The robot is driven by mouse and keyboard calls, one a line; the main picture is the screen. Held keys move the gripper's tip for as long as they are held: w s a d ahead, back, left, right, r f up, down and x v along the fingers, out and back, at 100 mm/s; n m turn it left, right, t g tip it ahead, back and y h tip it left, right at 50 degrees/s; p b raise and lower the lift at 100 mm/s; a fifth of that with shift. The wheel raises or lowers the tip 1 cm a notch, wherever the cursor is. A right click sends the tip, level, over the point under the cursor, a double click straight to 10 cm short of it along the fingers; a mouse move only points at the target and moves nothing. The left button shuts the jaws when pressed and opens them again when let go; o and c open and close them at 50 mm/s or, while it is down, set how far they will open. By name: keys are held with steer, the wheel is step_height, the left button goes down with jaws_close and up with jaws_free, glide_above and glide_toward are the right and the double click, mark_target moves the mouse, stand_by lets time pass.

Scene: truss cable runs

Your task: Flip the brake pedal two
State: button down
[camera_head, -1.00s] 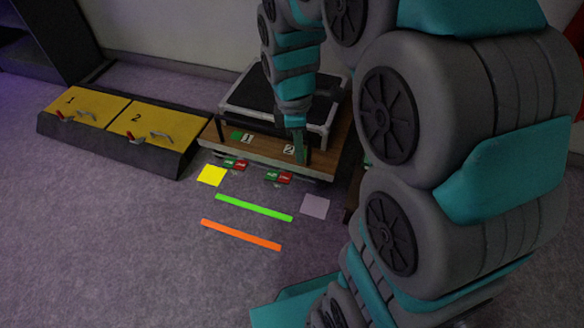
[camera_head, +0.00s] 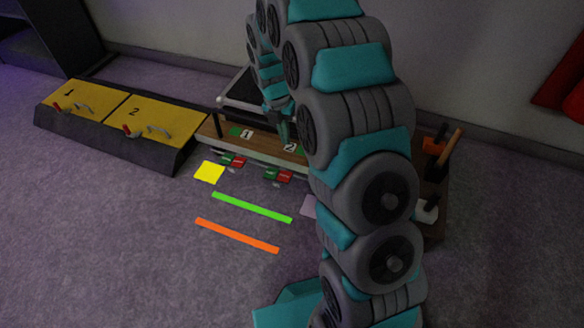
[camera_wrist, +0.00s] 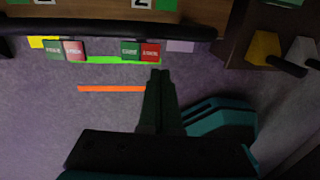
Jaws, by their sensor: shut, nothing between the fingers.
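Brake pedal two is the right-hand green and red pair (camera_head: 278,175) on the cart's lower front edge, below the label 2. It also shows in the wrist view (camera_wrist: 140,51), its red half nearest my fingertips. Pedal one (camera_head: 232,161), a like green and red pair, sits to its left. My gripper (camera_wrist: 160,73) is shut and empty, its tips just below the red half in the picture. I cannot tell if they touch. In the head view my gripper (camera_head: 283,138) is in front of the cart's wooden deck (camera_head: 215,128), partly hidden by my arm.
A low ramp box with yellow lids (camera_head: 160,118) stands left of the cart. Green (camera_head: 252,207) and orange (camera_head: 237,235) strips and a yellow square (camera_head: 209,173) lie on the open floor in front. A tool stand (camera_head: 432,190) is at the right.

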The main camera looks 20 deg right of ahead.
mark_target(292, 174)
steer(key=shift+f, duration=0.15)
steer(key=f, duration=0.4)
steer(key=d+f+b, duration=0.1)
steer(key=f, duration=0.4)
steer(key=s+f+b, duration=0.1)
steer(key=f, duration=0.3)
steer(key=shift+d+f, duration=0.25)
steer(key=shift+f, duration=0.1)
steer(key=shift+s+d+p, duration=0.1)
steer(key=shift+s+p, duration=0.05)
steer(key=shift+p, duration=0.25)
steer(key=shift+s+d+f+p, duration=0.1)
steer(key=shift+p, duration=0.25)
steer(key=shift+f, duration=0.2)
